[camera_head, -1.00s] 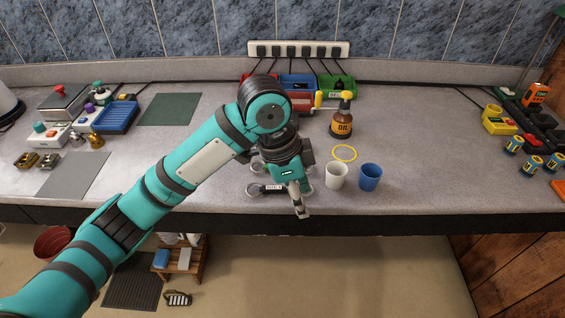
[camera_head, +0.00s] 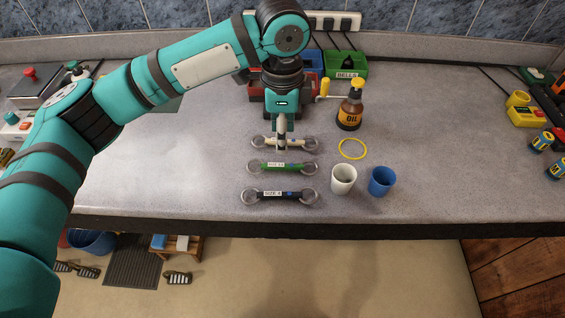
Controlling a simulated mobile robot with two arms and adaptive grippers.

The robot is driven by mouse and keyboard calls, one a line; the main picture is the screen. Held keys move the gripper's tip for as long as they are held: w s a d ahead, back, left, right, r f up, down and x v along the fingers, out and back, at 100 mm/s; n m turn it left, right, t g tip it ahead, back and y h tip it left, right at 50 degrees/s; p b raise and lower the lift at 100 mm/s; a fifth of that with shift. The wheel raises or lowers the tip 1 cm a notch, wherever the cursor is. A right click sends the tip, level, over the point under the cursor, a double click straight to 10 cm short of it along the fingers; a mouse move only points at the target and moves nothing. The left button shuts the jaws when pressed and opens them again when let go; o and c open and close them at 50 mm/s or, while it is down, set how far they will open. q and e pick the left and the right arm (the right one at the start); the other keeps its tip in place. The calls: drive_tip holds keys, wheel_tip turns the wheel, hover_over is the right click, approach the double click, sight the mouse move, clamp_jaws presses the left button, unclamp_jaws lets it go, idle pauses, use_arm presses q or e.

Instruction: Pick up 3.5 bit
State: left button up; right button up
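Three horse bits with ring ends lie in a column on the counter: a cream bit (camera_head: 300,143) at the back, a green bit (camera_head: 297,167) in the middle and a black bit (camera_head: 301,194) in front. Their size labels are too small to read surely; the cream one's label is covered, so I cannot tell which is 3.5. My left gripper (camera_head: 281,146) points down at the middle of the cream bit and partly hides it. Its fingers look close together, but I cannot tell whether they hold the bar. My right gripper is not in view.
A white cup (camera_head: 343,180) and a blue cup (camera_head: 382,181) stand right of the bits. A yellow ring (camera_head: 352,149) and an oil bottle (camera_head: 349,113) are behind them. A green bin (camera_head: 346,70) and other bins stand at the back. The counter's right middle is clear.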

sight(282, 165)
use_arm(q)
wheel_tip(282, 165, down, 4)
drive_tip(key=shift+r, duration=0.1)
drive_tip(key=shift+f+p, duration=0.35)
drive_tip(key=shift+p, duration=0.05)
drive_tip(key=f, duration=0.2)
drive_tip(key=f+p, duration=0.1)
drive_tip(key=shift+s+f, duration=0.2)
drive_tip(key=shift+f, duration=0.55)
drive_tip(key=c, duration=0.5)
clamp_jaws()
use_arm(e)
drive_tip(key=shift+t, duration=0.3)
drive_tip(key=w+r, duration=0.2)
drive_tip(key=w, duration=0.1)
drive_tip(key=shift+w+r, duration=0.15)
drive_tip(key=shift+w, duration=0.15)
